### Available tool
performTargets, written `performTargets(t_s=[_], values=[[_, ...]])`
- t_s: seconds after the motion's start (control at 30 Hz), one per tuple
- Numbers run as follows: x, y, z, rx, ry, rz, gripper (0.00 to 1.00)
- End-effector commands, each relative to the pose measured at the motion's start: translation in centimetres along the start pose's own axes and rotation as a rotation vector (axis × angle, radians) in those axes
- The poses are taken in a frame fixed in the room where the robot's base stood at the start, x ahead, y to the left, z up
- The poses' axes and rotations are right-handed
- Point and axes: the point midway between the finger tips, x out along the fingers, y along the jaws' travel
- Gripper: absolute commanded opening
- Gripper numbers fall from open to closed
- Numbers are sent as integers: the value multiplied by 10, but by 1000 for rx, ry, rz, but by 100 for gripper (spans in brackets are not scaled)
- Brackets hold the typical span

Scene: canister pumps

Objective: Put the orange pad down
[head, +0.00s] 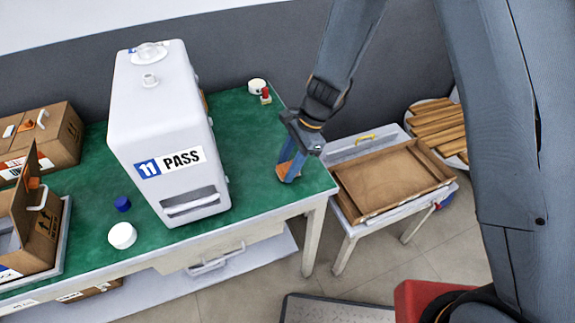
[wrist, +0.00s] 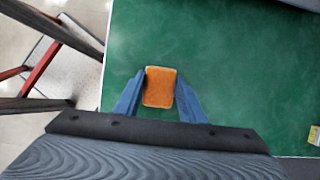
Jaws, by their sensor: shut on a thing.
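The orange pad (wrist: 160,88) is between the two blue fingers of my gripper (wrist: 161,90), which is shut on it. In the head view the pad (head: 283,170) shows at the fingertips of my gripper (head: 290,172), over the right end of the green tabletop (head: 245,140). The pad looks close to the green surface, but I cannot tell whether it touches. In the wrist view the green top (wrist: 240,50) lies all around the pad, with the table's edge to the left.
A white canister (head: 165,120) marked "11 PASS" stands left of my gripper. A white tub (head: 257,86) and a small red-topped item (head: 266,95) sit at the back. A blue cap (head: 122,203) and a white lid (head: 122,236) lie left. A wooden tray (head: 390,180) is on the right.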

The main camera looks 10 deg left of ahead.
Motion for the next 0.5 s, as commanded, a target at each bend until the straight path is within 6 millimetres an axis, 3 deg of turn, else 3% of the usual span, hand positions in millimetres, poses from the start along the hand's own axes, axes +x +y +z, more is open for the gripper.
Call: performTargets(t_s=[0.1,0.13,0.23,0.5], values=[[6,1,-3,1,2,1,12],[6,1,-3,1,2,1,40],[6,2,-3,2,3,3,55],[9,6,-4,3,3,11,55]])
